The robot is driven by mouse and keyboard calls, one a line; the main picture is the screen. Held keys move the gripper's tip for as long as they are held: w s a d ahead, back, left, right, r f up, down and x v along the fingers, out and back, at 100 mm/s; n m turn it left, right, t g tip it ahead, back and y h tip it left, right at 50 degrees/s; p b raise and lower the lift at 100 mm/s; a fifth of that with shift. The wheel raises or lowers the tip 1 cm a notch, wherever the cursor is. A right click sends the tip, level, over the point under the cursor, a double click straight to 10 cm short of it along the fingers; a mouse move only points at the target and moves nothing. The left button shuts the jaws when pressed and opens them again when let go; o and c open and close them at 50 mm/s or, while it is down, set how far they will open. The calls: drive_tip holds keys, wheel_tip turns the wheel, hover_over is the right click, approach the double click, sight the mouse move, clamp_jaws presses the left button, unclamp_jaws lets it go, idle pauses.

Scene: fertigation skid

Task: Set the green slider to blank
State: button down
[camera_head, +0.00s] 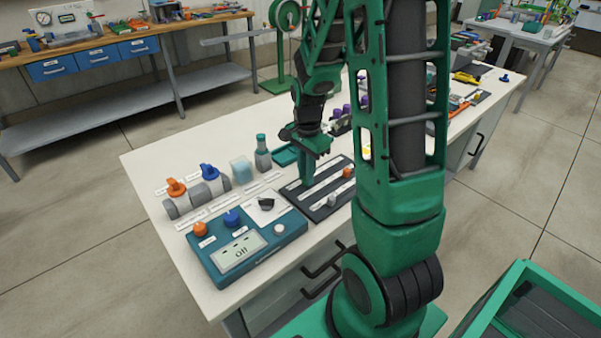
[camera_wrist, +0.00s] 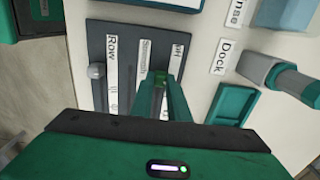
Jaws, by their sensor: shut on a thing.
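The dark slider panel (camera_head: 324,207) lies flat on the white bench, and it also fills the middle of the wrist view (camera_wrist: 98,38). My gripper (camera_head: 307,183) points down at the panel's far left part. In the wrist view my gripper's fingers (camera_wrist: 160,88) are shut on the small green slider (camera_wrist: 161,76), in the strip at the panel's right side. The fingers hide part of that strip and its labels, so the slider's exact mark cannot be read. A grey knob (camera_wrist: 97,71) sits in the "Row" strip. An orange knob (camera_head: 348,172) shows on the panel's right.
A teal control box (camera_head: 215,275) with a screen reading "Off" stands left of the panel. A grey bottle with a green cap (camera_head: 263,155) and a teal tray (camera_head: 286,155) stand behind it. Orange and blue valves (camera_head: 177,189) stand at the back left.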

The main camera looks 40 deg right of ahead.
sight(304, 178)
drive_tip(key=shift+w+a, duration=0.2)
drive_tip(key=shift+a, duration=0.15)
drive_tip(key=c, duration=1.7)
unclamp_jaws()
drive_tip(key=shift+s+d+r, duration=0.1)
wheel_tip(304, 178, up, 11)
drive_tip(key=shift+f, duration=0.2)
drive_tip(key=s+r+n, duration=0.1)
drive_tip(key=s+n, duration=0.2)
drive_tip(key=s, duration=0.4)
drive_tip(key=s+a+r+n, duration=0.1)
drive_tip(key=s+n, duration=0.3)
drive_tip(key=s, duration=0.3)
drive_tip(key=s+a+r+n, duration=0.1)
drive_tip(key=s+n, duration=0.3)
drive_tip(key=s, duration=0.4)
drive_tip(key=shift+a, duration=0.25)
